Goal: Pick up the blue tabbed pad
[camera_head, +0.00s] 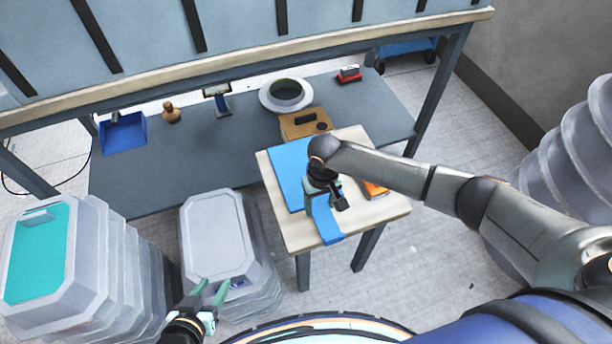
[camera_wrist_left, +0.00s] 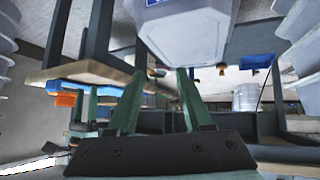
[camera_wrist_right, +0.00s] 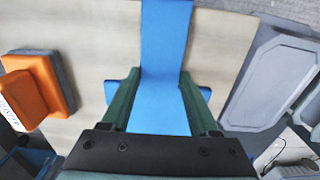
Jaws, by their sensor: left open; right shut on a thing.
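The blue tabbed pad (camera_head: 327,226) is at the front of the small wooden table (camera_head: 385,212), below my right gripper (camera_head: 322,204). In the right wrist view its blue strip (camera_wrist_right: 165,40) runs to the top edge, and blue tabs show beside both fingers. My right gripper (camera_wrist_right: 160,90) is shut on a blue part of the pad between its fingers. A wider blue sheet (camera_head: 287,168) lies behind on the same table; the arm hides whether it joins the strip. My left gripper (camera_head: 212,288) is open and empty, near the front of the grey lidded container (camera_head: 215,225).
A cardboard box (camera_head: 300,122) and a round white mould (camera_head: 268,98) stand behind. A teal-topped container (camera_head: 40,260) is at left. Stacked grey moulds (camera_head: 570,150) stand at right.

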